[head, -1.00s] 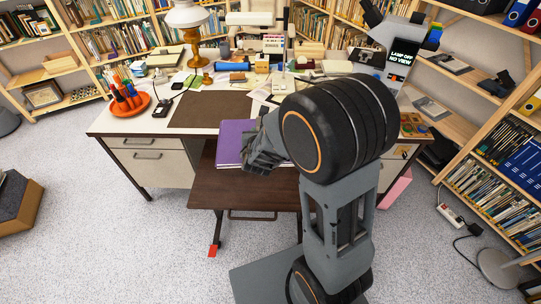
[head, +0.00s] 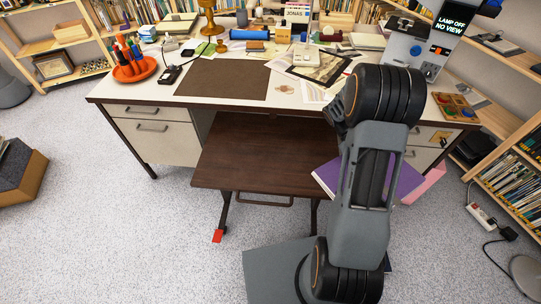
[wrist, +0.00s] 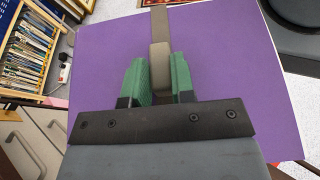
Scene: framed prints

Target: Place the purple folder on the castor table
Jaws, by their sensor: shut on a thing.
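The purple folder (head: 408,180) is in my gripper, to the right of the castor table and partly hidden behind my arm. Its left corner overlaps the table's right edge in the head view; I cannot tell whether they touch. In the wrist view the folder (wrist: 225,75) spreads wide beyond my gripper (wrist: 160,62), whose green-padded fingers are shut around a grey-brown strip at the folder. The castor table (head: 255,155) is low, with a dark brown top, and stands in front of the desk. Its visible top is bare. My fingertips are hidden in the head view.
The desk (head: 165,85) stands behind the table, with a brown mat (head: 225,79), papers and an orange pen tray (head: 134,70). A pink item (head: 425,185) shows at the right. Bookshelves line the right side.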

